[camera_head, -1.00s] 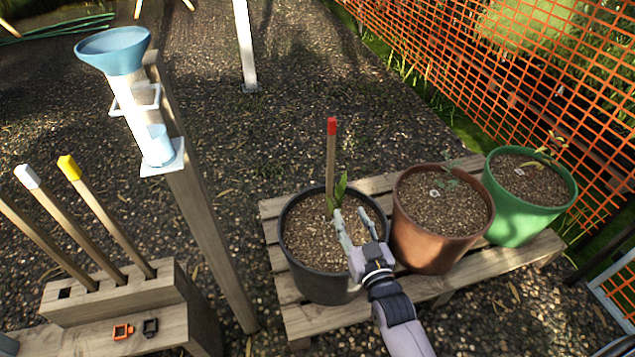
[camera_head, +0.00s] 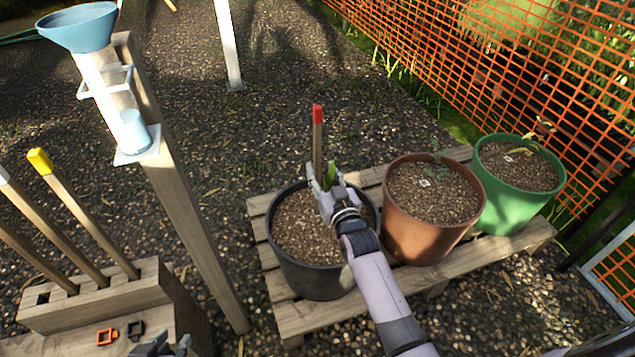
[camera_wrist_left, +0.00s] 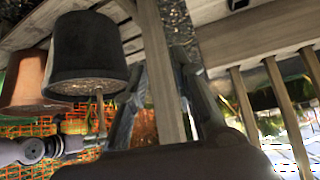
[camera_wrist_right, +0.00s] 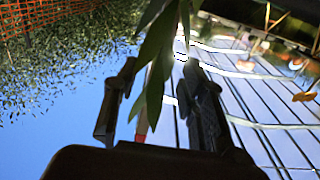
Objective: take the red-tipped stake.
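The red-tipped stake (camera_head: 317,140) stands upright in the black pot (camera_head: 311,274), next to a green leafy plant (camera_head: 329,176). My right gripper (camera_head: 323,181) is at the stake's lower part, by the leaves. In the right wrist view its fingers (camera_wrist_right: 160,85) are apart, with leaves (camera_wrist_right: 158,60) between them. A red bit of the stake (camera_wrist_right: 142,127) shows partly behind the leaves; I cannot tell whether the fingers touch it. My left gripper (camera_head: 168,344) is open and empty at the bottom edge. The stake (camera_wrist_left: 100,112) also shows in the left wrist view.
A brown pot (camera_head: 424,240) and a green pot (camera_head: 508,214) stand right of the black pot on a slatted pallet (camera_head: 299,320). A wooden post (camera_head: 190,210) carries a blue funnel (camera_head: 80,28). A wooden block (camera_head: 95,305) at left holds other stakes, one yellow-tipped (camera_head: 40,161).

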